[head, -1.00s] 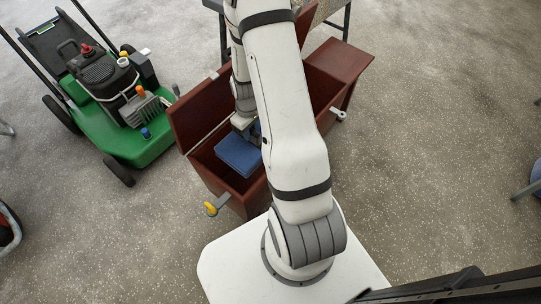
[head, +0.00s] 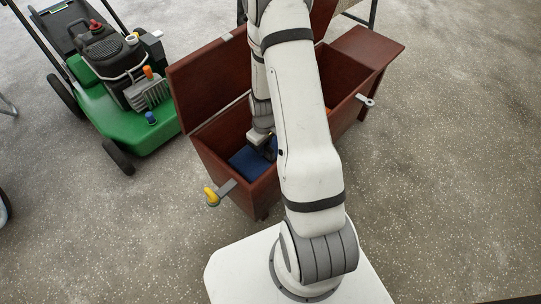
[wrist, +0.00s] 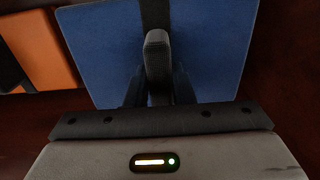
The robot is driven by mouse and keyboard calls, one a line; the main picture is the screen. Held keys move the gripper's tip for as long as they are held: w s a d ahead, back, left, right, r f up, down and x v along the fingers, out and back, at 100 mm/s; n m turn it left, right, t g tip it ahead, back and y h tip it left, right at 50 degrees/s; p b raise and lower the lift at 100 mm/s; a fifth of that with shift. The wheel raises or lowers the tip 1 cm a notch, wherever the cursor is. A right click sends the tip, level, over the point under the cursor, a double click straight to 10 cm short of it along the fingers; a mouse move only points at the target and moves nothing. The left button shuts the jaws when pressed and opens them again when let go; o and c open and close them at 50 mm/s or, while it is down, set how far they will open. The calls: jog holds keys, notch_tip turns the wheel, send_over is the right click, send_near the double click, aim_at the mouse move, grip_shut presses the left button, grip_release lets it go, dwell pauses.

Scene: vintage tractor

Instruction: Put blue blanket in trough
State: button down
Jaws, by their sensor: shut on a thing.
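The blue blanket (head: 250,160) is a flat folded square inside the near left part of the reddish-brown wooden trough (head: 229,180). In the wrist view the blanket (wrist: 98,55) fills the upper middle, with a dark strip across its centre. My gripper (head: 268,150) reaches down into the trough and is shut on the blanket. It also shows in the wrist view (wrist: 158,75), where one dark finger lies over the blanket. Whether the blanket touches the trough floor cannot be told.
An orange item (wrist: 42,45) lies beside the blanket in the trough. The trough's raised lid (head: 208,82) stands on the left. A green mower (head: 125,95) stands to the left.

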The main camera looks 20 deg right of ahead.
aim_at(265, 156)
notch_tip(265, 156, down, 6)
jog(key=shift+r+b, duration=0.1)
jog(key=shift+b, duration=0.9)
jog(key=shift+r, duration=0.1)
jog(key=c, duration=1.7)
grip_release()
jog(key=shift+f, duration=0.25)
jog(key=o, duration=0.4)
jog(key=shift+r, duration=0.1)
jog(key=shift+o, duration=0.2)
